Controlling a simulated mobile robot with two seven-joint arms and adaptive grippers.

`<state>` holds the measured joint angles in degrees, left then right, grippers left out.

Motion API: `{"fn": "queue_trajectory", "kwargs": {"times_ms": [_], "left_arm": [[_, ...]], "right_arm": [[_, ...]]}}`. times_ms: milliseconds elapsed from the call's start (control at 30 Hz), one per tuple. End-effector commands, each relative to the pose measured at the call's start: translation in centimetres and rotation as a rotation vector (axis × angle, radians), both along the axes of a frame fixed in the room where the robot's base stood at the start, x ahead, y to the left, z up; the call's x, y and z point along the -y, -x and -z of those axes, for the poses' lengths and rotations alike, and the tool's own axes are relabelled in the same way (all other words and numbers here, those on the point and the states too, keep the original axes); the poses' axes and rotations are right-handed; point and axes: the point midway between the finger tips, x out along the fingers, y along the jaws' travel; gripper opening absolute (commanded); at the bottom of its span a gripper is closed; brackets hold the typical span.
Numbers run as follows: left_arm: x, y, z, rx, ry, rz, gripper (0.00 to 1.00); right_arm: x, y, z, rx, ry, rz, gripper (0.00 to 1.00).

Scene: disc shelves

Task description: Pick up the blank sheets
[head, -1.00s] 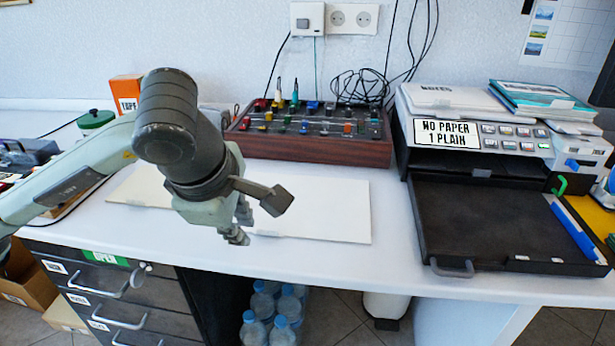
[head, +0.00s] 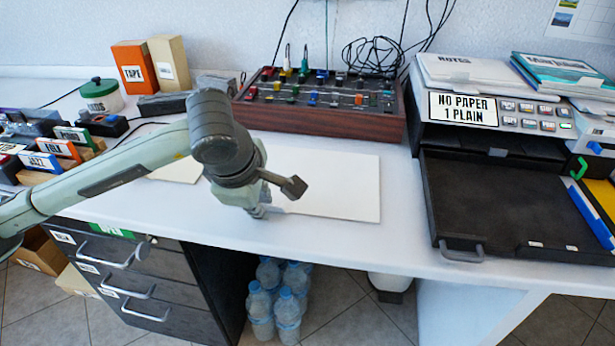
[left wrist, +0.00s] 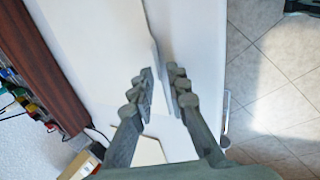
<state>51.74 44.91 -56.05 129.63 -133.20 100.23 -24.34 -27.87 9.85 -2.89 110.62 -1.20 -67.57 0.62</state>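A pale stack of blank sheets (head: 335,185) lies flat on the white desk, in front of the dark wooden console. Another pale flat piece (head: 180,171) shows left of my arm; my wrist hides the stretch between them. My left gripper (head: 262,211) points down at the front edge of the sheets, low by the desk. In the left wrist view the two fingers (left wrist: 160,78) stand a narrow gap apart, one on each side of the edge of the sheets (left wrist: 100,35). I cannot tell whether they touch it. My right gripper is out of view.
A black printer tray (head: 500,205) stands right of the sheets, below a panel labelled "NO PAPER 1 PLAIN" (head: 463,109). The wooden console (head: 320,120) stands behind. Boxes (head: 134,66) and labelled items (head: 40,162) crowd the left. Bare desk lies right of the sheets.

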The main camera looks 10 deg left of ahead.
Motion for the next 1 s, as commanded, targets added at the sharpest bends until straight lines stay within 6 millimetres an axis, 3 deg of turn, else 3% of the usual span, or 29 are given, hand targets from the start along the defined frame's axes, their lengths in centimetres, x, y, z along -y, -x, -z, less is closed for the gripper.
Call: {"fn": "queue_trajectory", "kwargs": {"times_ms": [133,267,767,1000], "left_arm": [[0.0,0.0,0.0,0.000,0.001,0.000,0.14],[0.0,0.0,0.0,0.000,0.001,0.000,0.00],[0.1,0.0,-0.3,0.002,0.002,0.001,0.00],[0.1,-0.1,-2.5,0.006,0.002,0.002,0.00]], "right_arm": [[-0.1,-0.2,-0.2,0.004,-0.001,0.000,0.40],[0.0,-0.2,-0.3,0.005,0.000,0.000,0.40],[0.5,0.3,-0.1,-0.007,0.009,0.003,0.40],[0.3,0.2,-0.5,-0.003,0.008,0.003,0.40]]}}
